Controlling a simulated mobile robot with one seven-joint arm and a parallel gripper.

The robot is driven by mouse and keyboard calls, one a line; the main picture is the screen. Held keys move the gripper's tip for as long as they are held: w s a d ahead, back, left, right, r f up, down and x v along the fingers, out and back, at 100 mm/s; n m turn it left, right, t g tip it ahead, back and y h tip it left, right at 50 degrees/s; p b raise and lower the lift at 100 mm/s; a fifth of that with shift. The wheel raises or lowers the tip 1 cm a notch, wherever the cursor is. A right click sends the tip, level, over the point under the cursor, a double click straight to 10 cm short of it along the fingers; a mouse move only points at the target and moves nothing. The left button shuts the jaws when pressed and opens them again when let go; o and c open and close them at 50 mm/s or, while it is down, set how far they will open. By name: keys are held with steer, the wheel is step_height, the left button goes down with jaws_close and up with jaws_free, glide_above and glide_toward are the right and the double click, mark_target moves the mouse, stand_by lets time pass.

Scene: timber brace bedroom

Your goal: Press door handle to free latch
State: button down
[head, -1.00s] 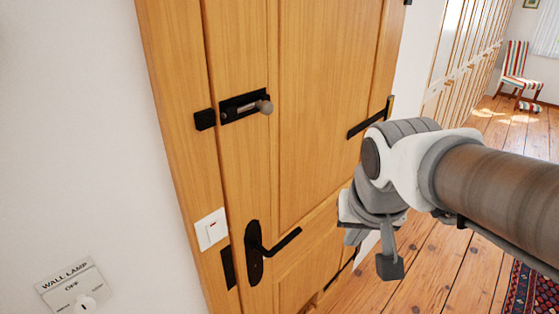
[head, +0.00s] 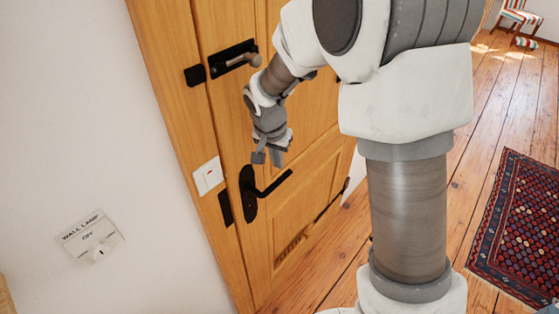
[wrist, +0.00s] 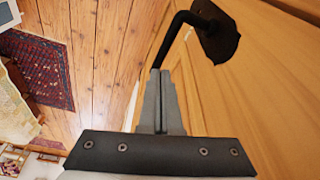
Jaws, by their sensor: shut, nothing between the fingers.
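The black door handle (head: 275,184) is a lever on a dark backplate (head: 248,193), low on the wooden door (head: 305,120). In the wrist view the lever (wrist: 176,30) runs from its plate (wrist: 215,35) down towards my fingertips. My gripper (head: 267,159) is shut and empty. In the head view it appears just above the lever. In the wrist view its closed fingers (wrist: 160,75) point at the lever's free end. I cannot tell whether they touch it. The lever looks a little tilted, rising to its free end in the picture.
A black sliding bolt (head: 237,58) sits higher on the door. A white switch (head: 208,176) and a wall lamp control (head: 92,238) are on the left. A patterned rug (head: 520,215) lies on the wooden floor at right, with a striped chair (head: 522,15) far back.

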mark_target(279, 182)
steer(key=shift+a+f, duration=0.1)
steer(key=shift+f, duration=0.05)
steer(key=shift+b+x, duration=1.45)
steer(key=shift+x, duration=2)
steer(key=shift+w, duration=0.15)
steer(key=shift+f, duration=0.1)
steer(key=b+x, duration=0.2)
steer(key=s+b+x, duration=0.1)
steer(key=b+x, duration=0.1)
steer(key=shift+a+f+b, duration=0.15)
steer(key=shift+f+b, duration=0.05)
steer(key=shift+b, duration=0.15)
steer(key=shift+r+p, duration=0.25)
steer(key=shift+p, duration=0.05)
steer(key=shift+s+a+r+b, duration=0.25)
steer(key=shift+s+a+b, duration=0.15)
steer(key=shift+s, duration=0.3)
steer(key=shift+s+a+r+b, duration=0.25)
steer(key=shift+s+a, duration=0.1)
steer(key=shift+s, duration=0.35)
steer(key=v, duration=1.7)
steer(key=shift+r, duration=0.3)
